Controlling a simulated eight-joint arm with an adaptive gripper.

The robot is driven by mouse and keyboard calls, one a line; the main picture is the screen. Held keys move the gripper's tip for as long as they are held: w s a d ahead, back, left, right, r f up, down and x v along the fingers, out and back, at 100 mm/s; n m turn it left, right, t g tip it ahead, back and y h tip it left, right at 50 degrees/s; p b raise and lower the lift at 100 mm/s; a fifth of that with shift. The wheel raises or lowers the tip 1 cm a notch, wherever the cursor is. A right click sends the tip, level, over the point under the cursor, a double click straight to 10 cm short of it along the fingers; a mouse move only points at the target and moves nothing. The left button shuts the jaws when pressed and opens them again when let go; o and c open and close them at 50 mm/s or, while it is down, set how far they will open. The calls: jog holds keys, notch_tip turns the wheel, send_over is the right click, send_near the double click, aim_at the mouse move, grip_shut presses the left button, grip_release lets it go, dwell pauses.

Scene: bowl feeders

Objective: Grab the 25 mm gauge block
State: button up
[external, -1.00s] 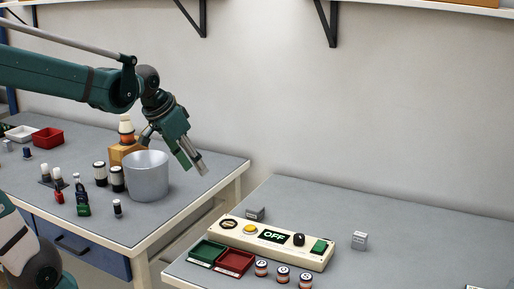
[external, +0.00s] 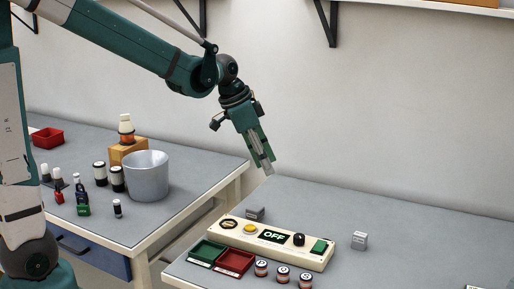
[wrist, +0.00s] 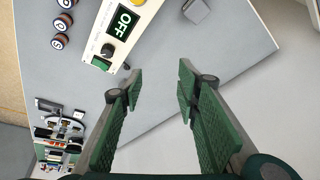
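Two small grey blocks with labels too small to read stand on the right bench. One block (external: 255,213) is behind the left part of the control panel; the other block (external: 360,240) is right of the panel. I cannot tell which is the 25 mm one. My gripper (external: 265,166) is above the right bench's back left area, pointing down, touching nothing. In the wrist view my gripper (wrist: 159,80) is open and empty, with its green fingers wide apart. A grey block (wrist: 196,11) shows at the top of that view, beyond the fingertips.
The control panel (external: 225,222) reads OFF. A green tray (external: 207,252), a red tray (external: 234,261) and small striped cylinders (external: 283,274) sit before it. The left bench holds a grey bucket (external: 148,177) and small bottles. The right bench's back area is clear.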

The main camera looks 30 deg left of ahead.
jog(key=w+d+f+m+g+p, duration=0.1)
jog(key=w+d+f+m, duration=0.15)
jog(key=d, duration=0.45)
jog(key=w+d+f+m+g+p, duration=0.1)
jog(key=w+d+f+m+p, duration=0.15)
jog(key=d, duration=0.35)
jog(key=m+g+h+p, duration=0.1)
jog(key=m, duration=0.2)
send_near(360, 234)
notch_tip(360, 234, down, 2)
jog(key=shift+w+d+f, duration=0.25)
jog(key=shift+w+d, duration=0.05)
jog(key=shift+d, duration=0.1)
jog(key=shift+f, duration=0.1)
jog(key=shift+x, duration=1.2)
jog(key=shift+s+d, duration=0.1)
jog(key=shift+s+b+x, duration=0.2)
jog(key=shift+b+x, duration=0.3)
jog(key=shift+x, duration=2.1)
